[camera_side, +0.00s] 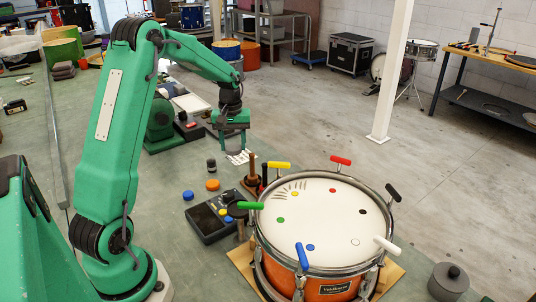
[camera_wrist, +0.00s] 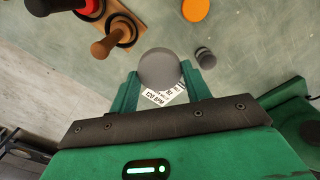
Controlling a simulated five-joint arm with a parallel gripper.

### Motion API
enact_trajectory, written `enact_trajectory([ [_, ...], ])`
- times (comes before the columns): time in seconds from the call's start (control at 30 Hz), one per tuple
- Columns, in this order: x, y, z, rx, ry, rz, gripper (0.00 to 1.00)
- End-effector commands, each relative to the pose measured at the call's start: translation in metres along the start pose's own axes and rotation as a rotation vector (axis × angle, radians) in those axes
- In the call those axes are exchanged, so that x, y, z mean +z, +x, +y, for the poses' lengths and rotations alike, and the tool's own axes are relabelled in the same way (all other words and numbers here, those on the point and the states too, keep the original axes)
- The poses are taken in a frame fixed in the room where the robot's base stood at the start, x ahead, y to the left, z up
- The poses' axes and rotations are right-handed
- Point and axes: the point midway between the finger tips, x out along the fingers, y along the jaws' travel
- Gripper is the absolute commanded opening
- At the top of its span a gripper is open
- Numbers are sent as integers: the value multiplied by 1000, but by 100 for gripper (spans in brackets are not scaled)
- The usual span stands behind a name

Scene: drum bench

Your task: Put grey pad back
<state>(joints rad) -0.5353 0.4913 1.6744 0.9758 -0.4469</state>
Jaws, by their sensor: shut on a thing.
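My gripper (camera_wrist: 160,78) is shut on a round grey pad (camera_wrist: 160,66), which sits between the green fingertips in the wrist view. In the side view my gripper (camera_side: 232,146) is above the bench, to the left of the drum, over some white printed cards (camera_side: 241,157). The cards also show under the pad in the wrist view (camera_wrist: 163,97), one reading "120 BPM". In the side view the pad is small and mostly hard to tell from the fingers. An orange disc (camera_side: 212,184) and a blue disc (camera_side: 188,196) lie on the bench nearby.
A small dark cylinder (camera_side: 211,166) stands close by, also in the wrist view (camera_wrist: 205,57). A wooden stand with knobbed pegs (camera_wrist: 118,35) is near.

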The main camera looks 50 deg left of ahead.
Motion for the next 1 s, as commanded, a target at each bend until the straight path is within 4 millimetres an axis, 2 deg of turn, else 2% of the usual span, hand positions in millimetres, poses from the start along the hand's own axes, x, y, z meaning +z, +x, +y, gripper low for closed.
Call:
enact_trajectory([
  [0.27,0,10,0,-1,0,-3,22],
  [0.6,1,54,0,-2,0,-3,22],
  [0.7,0,61,0,-1,0,-1,22],
  [1.0,0,68,0,-1,0,-1,22],
])
